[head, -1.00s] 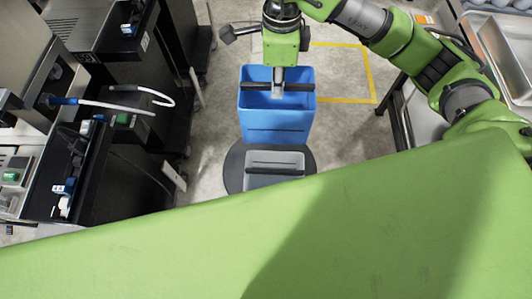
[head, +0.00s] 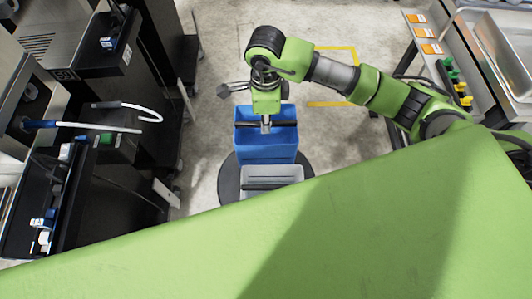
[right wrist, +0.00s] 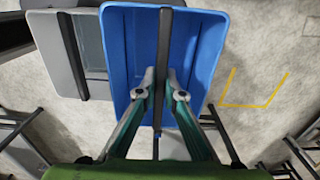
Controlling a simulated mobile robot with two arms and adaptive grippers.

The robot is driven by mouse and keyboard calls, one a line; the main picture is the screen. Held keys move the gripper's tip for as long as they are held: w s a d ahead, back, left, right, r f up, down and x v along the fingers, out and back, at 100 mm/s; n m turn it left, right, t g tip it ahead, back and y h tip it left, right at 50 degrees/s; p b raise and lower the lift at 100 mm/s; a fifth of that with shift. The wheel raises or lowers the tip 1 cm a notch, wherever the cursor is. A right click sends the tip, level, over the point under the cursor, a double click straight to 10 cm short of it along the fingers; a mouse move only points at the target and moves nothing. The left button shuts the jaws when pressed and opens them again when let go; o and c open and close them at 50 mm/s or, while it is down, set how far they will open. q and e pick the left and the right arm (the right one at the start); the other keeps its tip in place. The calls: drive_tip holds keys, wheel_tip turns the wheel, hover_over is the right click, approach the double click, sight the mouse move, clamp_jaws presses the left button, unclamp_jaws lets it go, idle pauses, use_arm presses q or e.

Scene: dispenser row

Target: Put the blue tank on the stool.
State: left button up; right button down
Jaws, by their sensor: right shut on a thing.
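The blue tank (head: 266,148) is an open-topped box with a dark bar across its top. My right gripper (head: 266,127) is shut on that bar, and the tank hangs upright below it. In the right wrist view the gripper (right wrist: 160,94) has its fingers on both sides of the bar, over the blue tank (right wrist: 125,50). The stool (head: 229,186) is a dark round seat. In the head view the tank overlaps its far part; I cannot tell whether it touches the seat. My left gripper is not in view.
A grey tank (head: 290,176) with a dark bar sits on the stool's near part, close to the blue tank; it also shows in the right wrist view (right wrist: 65,50). Black machines with hoses stand at the left. A metal counter (head: 490,110) is at the right. The floor behind is clear.

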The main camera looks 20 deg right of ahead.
wheel_tip(320, 180, down, 7)
drive_tip(key=shift+r+p, duration=0.1)
drive_tip(key=shift+p, duration=0.45)
drive_tip(key=shift+f, duration=0.3)
drive_tip(key=c, duration=2.2)
unclamp_jaws()
drive_tip(key=shift+o, duration=0.2)
drive_tip(key=shift+r, duration=0.1)
